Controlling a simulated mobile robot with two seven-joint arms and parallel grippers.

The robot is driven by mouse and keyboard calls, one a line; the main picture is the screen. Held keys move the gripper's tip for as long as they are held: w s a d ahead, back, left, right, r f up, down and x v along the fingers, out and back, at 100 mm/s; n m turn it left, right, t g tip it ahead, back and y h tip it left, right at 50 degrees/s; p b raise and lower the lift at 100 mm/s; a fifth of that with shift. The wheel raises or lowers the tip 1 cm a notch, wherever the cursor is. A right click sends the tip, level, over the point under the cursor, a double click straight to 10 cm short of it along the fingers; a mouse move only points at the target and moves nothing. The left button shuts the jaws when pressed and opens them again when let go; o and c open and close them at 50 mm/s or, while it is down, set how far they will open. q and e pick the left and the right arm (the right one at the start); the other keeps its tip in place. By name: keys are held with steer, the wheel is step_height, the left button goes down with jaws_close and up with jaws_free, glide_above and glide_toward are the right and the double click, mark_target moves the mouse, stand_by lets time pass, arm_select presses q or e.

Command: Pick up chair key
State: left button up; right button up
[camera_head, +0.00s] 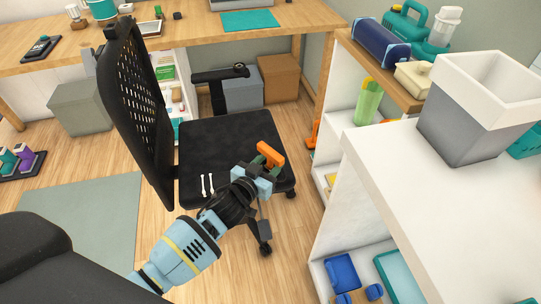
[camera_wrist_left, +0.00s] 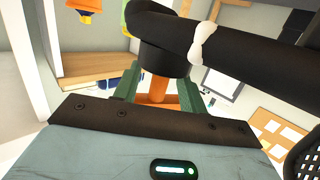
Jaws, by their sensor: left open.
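Two small white pieces, key-like in shape (camera_head: 207,184), lie side by side on the black chair seat (camera_head: 215,140), near its front left edge. Which one is the chair key I cannot tell. A white knobbed piece (camera_wrist_left: 203,43) shows against black in the left wrist view. My left gripper (camera_head: 266,156) is above the right part of the seat, to the right of the white pieces and apart from them. Its green jaws (camera_wrist_left: 157,98) are open, with orange showing between them; whether the orange is part of the gripper is unclear. My right gripper is out of view.
The chair's tall mesh back (camera_head: 140,105) stands left of the seat, and its armrest (camera_head: 220,76) is behind. A white shelf unit (camera_head: 345,185) with a grey bin (camera_head: 465,125) on top bounds the right. A wooden desk (camera_head: 190,28) runs along the back.

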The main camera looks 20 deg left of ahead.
arm_select(q)
steer(key=shift+w+f, duration=0.1)
steer(key=shift+w, duration=0.2)
jaws_close()
